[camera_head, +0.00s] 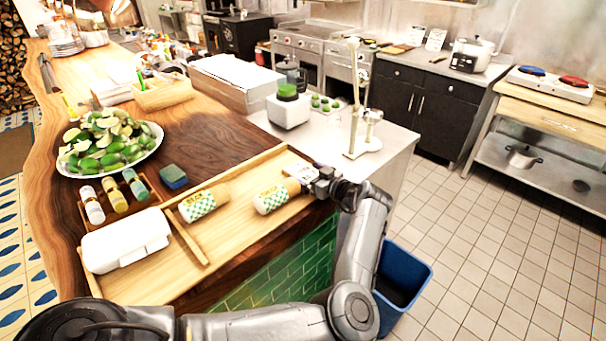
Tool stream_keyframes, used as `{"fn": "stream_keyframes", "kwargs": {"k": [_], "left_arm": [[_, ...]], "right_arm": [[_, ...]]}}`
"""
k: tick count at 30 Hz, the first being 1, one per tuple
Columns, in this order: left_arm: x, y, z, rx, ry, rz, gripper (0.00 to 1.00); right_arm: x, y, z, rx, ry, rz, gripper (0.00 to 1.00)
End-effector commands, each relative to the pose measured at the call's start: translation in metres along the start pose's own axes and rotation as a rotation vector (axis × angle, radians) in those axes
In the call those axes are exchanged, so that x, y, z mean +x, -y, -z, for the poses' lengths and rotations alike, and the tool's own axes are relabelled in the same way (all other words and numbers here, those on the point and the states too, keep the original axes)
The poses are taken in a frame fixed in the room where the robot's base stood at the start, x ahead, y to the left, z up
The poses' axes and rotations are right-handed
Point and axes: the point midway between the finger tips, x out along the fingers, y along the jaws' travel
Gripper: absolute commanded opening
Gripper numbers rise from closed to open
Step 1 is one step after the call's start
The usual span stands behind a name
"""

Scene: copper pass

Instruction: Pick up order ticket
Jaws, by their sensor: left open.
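A small white card that looks like the order ticket (299,171) lies at the far right end of the long wooden tray (232,244). My left gripper (317,185) is low over the tray's right end, right beside the card. It is open, and its fingers are small and partly hidden here. I cannot tell whether the card's edge is between the fingers. My right gripper is not in view.
A blue bin (409,272) stands below.

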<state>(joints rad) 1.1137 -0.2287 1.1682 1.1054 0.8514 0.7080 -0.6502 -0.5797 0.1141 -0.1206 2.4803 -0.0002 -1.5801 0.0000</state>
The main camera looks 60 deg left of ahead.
Motion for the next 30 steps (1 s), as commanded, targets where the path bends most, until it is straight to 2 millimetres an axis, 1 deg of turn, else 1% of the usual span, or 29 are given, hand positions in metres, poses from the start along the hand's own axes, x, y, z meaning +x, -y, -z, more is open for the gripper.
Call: {"fn": "stream_keyframes", "kwargs": {"k": [2,3,8,9,11,19,23,26,30], "left_arm": [[0.0,0.0,0.0,0.001,0.0,0.0,1.0],[0.0,0.0,0.0,0.001,0.0,0.0,0.97],[0.0,0.0,0.0,0.001,0.0,0.0,0.72],[0.0,0.0,0.0,0.001,0.0,0.0,0.66],[0.0,0.0,0.0,0.001,0.0,0.0,0.58],[-0.001,0.0,0.001,0.0,0.0,0.0,0.58],[-0.001,0.0,0.005,0.0,0.0,0.001,0.58],[-0.002,0.0,0.013,0.0,0.0,0.001,0.58],[-0.005,0.0,0.028,-0.002,-0.001,0.0,0.58]], "right_arm": [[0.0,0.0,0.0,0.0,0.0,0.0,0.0],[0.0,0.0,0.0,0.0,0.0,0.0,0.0],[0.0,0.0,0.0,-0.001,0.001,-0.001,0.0],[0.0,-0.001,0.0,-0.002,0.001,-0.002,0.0],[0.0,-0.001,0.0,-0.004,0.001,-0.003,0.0],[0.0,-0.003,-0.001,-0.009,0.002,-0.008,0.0],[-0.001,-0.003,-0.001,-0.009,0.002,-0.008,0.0],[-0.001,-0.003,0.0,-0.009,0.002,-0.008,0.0],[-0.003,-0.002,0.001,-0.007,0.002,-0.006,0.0]]}}
